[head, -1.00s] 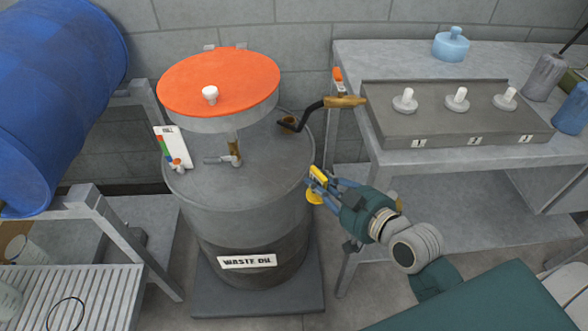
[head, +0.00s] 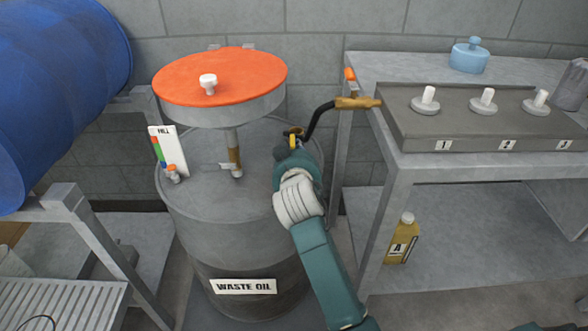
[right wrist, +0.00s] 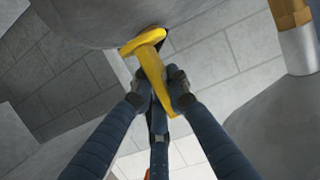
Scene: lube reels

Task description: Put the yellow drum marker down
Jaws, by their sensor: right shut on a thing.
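The yellow drum marker (right wrist: 152,68) is held between the fingers of my right gripper (right wrist: 158,94), with its wider head beyond the fingertips. In the head view my right gripper (head: 291,147) is over the right part of the waste oil drum's top (head: 205,190). A bit of the yellow marker (head: 294,138) shows at its tip, near the base of the black crank. My wrist hides most of the fingers there. I cannot tell whether the marker touches the drum. My left gripper is not in view.
An orange-topped pan (head: 220,72) stands on a pipe above the drum. A bench with a numbered grey box (head: 480,135) stands on the right.

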